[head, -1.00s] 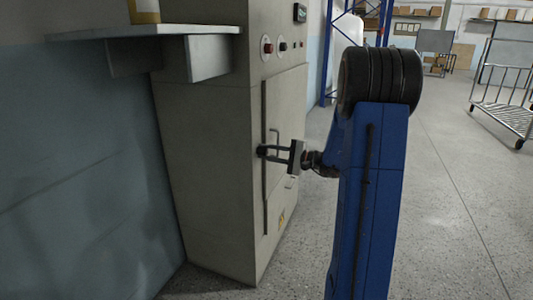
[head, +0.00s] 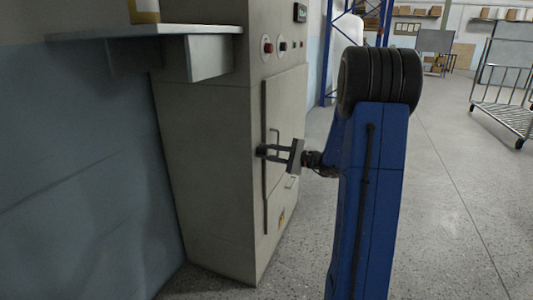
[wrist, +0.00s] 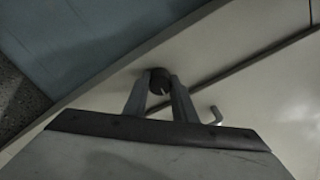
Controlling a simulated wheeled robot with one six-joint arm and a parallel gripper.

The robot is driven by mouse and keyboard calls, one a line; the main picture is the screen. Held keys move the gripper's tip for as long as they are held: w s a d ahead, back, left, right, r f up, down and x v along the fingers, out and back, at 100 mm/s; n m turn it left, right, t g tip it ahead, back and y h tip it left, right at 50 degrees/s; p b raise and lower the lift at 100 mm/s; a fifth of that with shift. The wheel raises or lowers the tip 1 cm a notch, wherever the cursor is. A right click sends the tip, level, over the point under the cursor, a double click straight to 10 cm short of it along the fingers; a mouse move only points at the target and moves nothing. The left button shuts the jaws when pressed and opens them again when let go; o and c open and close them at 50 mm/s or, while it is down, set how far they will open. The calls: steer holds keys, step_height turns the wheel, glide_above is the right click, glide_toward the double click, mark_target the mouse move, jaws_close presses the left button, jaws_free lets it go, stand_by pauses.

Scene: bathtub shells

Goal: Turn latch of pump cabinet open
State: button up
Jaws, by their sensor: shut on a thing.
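The pump cabinet (head: 210,180) is a tall beige metal box left of centre in the head view, with a door (head: 287,115) on its right-hand face. My gripper (head: 263,151) reaches the door's near edge from the right. In the wrist view, my gripper (wrist: 160,98) has its two fingers on either side of a dark round latch knob (wrist: 159,80) and is shut on it. A light mark shows on the knob's face. The door looks closed, lying flush with the face. A bent handle (wrist: 216,115) is right of the fingers; the handle also shows in the head view (head: 276,140).
A grey shelf (head: 150,32) juts out at the upper left. A red button (head: 267,45) and a small display (head: 299,13) are above the door. A wire cart (head: 500,90) stands far right. The floor (head: 450,200) to the right is clear.

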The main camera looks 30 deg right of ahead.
steer(key=o, duration=1)
steer(key=shift+o, duration=0.2)
steer(key=shift+s+d, duration=0.1)
steer(key=shift+s, duration=0.05)
steer(key=v, duration=1.7)
steer(key=shift+d+f, duration=0.1)
